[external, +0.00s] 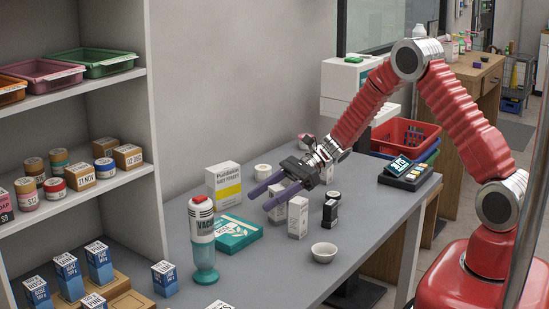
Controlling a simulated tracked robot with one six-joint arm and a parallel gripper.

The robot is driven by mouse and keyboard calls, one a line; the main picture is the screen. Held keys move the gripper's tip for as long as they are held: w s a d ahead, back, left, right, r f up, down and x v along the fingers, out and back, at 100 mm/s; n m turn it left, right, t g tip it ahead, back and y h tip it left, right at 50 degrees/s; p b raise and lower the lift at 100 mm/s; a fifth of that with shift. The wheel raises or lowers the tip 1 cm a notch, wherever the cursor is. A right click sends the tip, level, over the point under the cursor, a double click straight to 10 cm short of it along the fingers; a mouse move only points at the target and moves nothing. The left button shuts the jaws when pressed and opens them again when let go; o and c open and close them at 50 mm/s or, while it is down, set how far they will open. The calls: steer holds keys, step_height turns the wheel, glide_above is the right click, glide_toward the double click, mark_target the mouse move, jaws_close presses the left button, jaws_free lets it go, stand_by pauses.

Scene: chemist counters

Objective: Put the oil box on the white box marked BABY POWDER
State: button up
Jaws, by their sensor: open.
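I cannot tell which box is the oil box, as the small labels are unreadable. My gripper (262,199) has purple fingers, open and apart, reaching left above the counter by the nearer-left white box. Nothing is visibly held; contact with that box cannot be told.
A white bowl (324,252) and a black box (330,214) are to the right. Shelves (70,101) with jars and small boxes stand left. The front counter is partly clear.

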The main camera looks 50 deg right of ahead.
stand_by(0.5)
steer(key=c, duration=1.2)
steer(key=shift+r, duration=0.1)
step_height(320, 180, up, 10)
steer(key=shift+f, duration=0.1)
stand_by(0.4)
